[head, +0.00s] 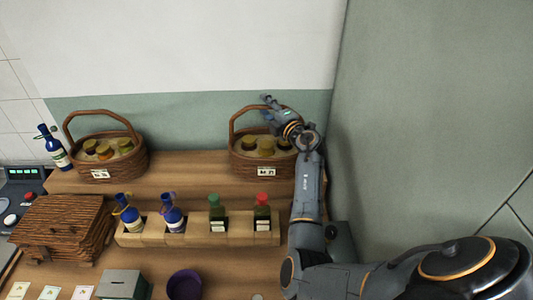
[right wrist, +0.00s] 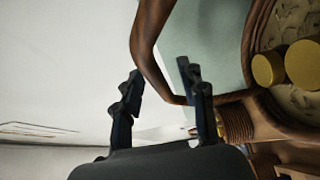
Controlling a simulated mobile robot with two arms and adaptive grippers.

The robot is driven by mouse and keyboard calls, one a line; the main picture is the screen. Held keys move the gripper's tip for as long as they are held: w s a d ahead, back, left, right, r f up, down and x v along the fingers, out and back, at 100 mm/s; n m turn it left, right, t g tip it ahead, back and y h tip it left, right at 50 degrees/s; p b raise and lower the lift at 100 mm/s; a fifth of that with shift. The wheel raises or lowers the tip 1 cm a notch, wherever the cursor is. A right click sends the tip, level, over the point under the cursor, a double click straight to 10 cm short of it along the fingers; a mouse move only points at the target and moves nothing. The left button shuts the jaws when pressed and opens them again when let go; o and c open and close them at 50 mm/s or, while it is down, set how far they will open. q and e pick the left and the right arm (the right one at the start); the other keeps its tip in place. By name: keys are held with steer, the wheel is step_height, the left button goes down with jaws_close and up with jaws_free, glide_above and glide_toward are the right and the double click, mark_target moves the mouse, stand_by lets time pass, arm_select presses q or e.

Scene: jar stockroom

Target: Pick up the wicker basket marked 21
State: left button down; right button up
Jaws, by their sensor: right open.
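Two wicker baskets with arched handles stand on the raised back shelf, each holding several lidded jars. The right basket (head: 242,163) and the left basket (head: 82,160) both have small white tags on their fronts. The tags are too small for me to read surely, so I cannot tell which is 21. My right gripper (head: 268,106) is open at the top of the right basket's handle. In the right wrist view the handle (right wrist: 148,45) passes at the open fingers (right wrist: 160,98); I cannot tell whether it is fully between them. My left gripper is not in view.
A blue bottle (head: 53,148) stands left of the left basket. A wooden rack (head: 190,237) holds several bottles in front of the shelf. A woven chest (head: 62,228), grey box (head: 122,284) and purple bowl (head: 184,284) are nearer. A green wall (head: 430,130) is close on the right.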

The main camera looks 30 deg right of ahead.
steer(key=shift+w, duration=0.15)
steer(key=shift+c, duration=1.2)
jaws_close()
steer(key=shift+d+r, duration=0.1)
steer(key=shift+r, duration=0.1)
steer(key=shift+r, duration=0.15)
